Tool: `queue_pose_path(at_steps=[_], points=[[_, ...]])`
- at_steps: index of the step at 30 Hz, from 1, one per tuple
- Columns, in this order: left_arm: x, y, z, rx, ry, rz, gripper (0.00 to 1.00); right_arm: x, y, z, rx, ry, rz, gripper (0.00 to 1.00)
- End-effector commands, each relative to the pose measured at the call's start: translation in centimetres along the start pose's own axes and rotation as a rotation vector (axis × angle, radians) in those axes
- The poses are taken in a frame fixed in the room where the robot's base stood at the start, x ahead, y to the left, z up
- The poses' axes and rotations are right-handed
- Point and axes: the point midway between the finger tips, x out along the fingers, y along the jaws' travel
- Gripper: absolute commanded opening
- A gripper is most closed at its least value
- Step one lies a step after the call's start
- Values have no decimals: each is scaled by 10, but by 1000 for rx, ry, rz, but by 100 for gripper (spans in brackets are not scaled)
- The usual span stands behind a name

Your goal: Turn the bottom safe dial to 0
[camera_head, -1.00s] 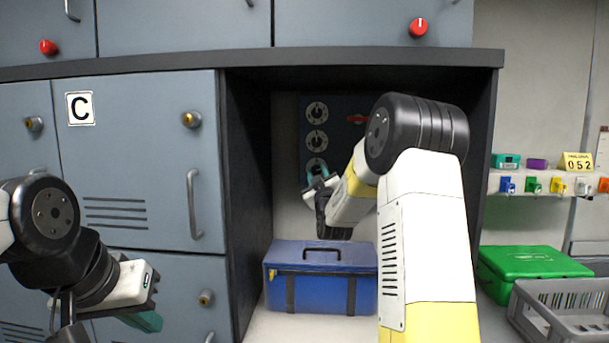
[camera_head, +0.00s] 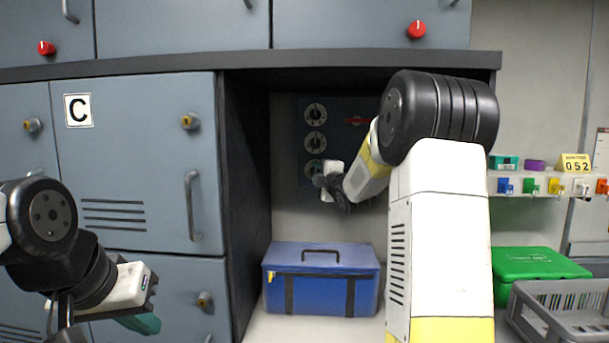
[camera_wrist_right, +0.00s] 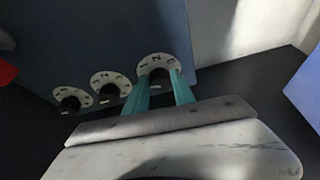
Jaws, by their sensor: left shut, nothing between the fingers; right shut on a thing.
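The safe (camera_head: 350,150) is a dark blue-grey panel at the back of the recess, with three round dials in a column on its left side. The top dial (camera_head: 316,114) and middle dial (camera_head: 316,143) show clear in the head view. The bottom dial (camera_head: 311,168) is partly hidden by my right gripper (camera_head: 320,178). In the right wrist view the teal fingers of my right gripper (camera_wrist_right: 158,84) are shut on the knob of the bottom dial (camera_wrist_right: 160,64). Its setting cannot be read surely. My left gripper (camera_head: 150,324) is shut and empty at lower left, before the lockers.
A blue case (camera_head: 320,290) stands on the recess floor below the dials. Lockers (camera_head: 140,160) flank the left. A green box (camera_head: 535,264) and a grey crate (camera_head: 570,315) stand at right. A red handle (camera_head: 358,120) is on the safe.

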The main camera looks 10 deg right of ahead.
Motion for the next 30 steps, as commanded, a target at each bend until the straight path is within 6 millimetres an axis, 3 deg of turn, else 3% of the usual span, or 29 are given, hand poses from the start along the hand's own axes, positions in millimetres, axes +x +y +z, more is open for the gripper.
queue_pose_path(at_steps=[12,30], points=[[0,0,0,0,0,0,0,0,1,-1,-210,1,-89,0],[0,0,0,0,0,0,0,0,0,-2,-252,2,-108,0]])
